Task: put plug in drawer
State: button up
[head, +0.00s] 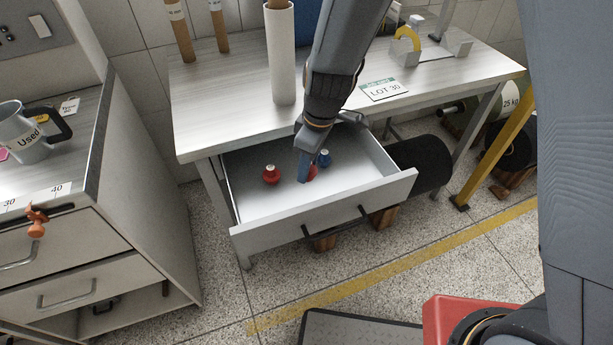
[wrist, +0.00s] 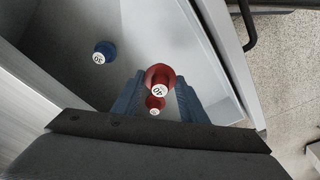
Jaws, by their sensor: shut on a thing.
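My gripper (head: 304,172) is shut on a red plug (wrist: 161,80) marked 40; in the wrist view it sits between the fingertips. In the head view the held plug (head: 312,173) is partly hidden behind my gripper, inside the outline of the open drawer (head: 285,205). I cannot tell whether it touches the drawer floor. A second red plug (head: 271,175) is in the drawer to the left; it shows smaller between the fingers in the wrist view (wrist: 155,104). A blue plug (head: 323,158) marked 30 is in the drawer behind and right of my gripper.
The drawer hangs under a table (head: 225,125) with a white roll (head: 281,60) and a LOT 30 sign (head: 384,90). A cabinet (head: 150,190) with a grey mug (head: 25,130) stands left. Black rolls (head: 425,165) lie below, right of the drawer. Much of the drawer floor is bare.

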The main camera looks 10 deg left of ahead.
aim_at(315, 172)
jog(key=shift+f, duration=3.1)
jog(key=shift+f, duration=0.15)
jog(key=o, duration=1)
jog(key=r, duration=0.4)
jog(key=d+r, duration=0.1)
jog(key=r, duration=0.7)
jog(key=shift+s+d+r, duration=0.1)
jog(key=shift+s+d, duration=0.1)
jog(key=shift+d, duration=0.2)
jog(key=s+d+r+m, duration=0.2)
jog(key=d+m, duration=0.3)
jog(key=d, duration=0.4)
jog(key=s+d+r+m+h, duration=0.1)
jog(key=s+d+m, duration=0.3)
jog(key=d, duration=0.4)
jog(key=s+d+r+m, duration=0.2)
jog(key=d+m, duration=0.4)
jog(key=d, duration=0.3)
jog(key=shift+s+d+r+h, duration=0.35)
jog(key=shift+s+h, duration=0.05)
jog(key=shift+s, duration=0.1)
